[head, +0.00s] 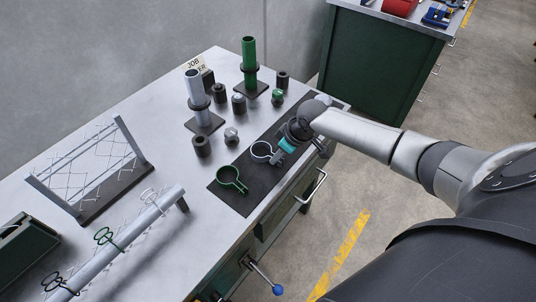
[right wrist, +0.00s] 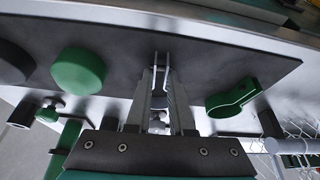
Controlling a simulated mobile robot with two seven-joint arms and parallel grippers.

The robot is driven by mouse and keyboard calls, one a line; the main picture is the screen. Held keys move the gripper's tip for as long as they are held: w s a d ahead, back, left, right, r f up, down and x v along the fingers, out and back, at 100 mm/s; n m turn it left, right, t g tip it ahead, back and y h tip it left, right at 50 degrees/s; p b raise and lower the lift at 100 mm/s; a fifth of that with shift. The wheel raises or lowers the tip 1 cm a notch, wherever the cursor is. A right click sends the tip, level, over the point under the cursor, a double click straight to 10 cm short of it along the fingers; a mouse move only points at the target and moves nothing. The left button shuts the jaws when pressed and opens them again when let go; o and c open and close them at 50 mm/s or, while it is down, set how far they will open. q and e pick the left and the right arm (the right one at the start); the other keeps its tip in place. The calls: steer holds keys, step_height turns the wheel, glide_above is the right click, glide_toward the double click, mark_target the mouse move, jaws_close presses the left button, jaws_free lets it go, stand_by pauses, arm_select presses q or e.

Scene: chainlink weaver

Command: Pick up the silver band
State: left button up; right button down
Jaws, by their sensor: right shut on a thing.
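The silver band (head: 261,149) is an open ring with a clamp tab, at the dark mat (head: 238,203) on the bench. My right gripper (head: 279,156) is shut on its tab end, and the ring sticks out to the left of the fingers. In the right wrist view the silver band (right wrist: 161,72) shows edge-on between the fingertips (right wrist: 161,98). I cannot tell whether it is clear of the mat. A green band (head: 232,180) lies on the mat nearer the front left. My left gripper is not in view.
A silver post (head: 196,90) and a green post (head: 249,56) stand behind the mat, with several dark and capped cylinders around them. A wire-mesh frame (head: 92,170) and a rail with rings (head: 122,235) are at left. Drawer handles project below the bench's front edge.

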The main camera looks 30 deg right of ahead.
steer(key=shift+r, duration=0.1)
step_height(320, 180, up, 20)
steer(key=p, duration=0.2)
steer(key=shift+p, duration=0.35)
stand_by(0.4)
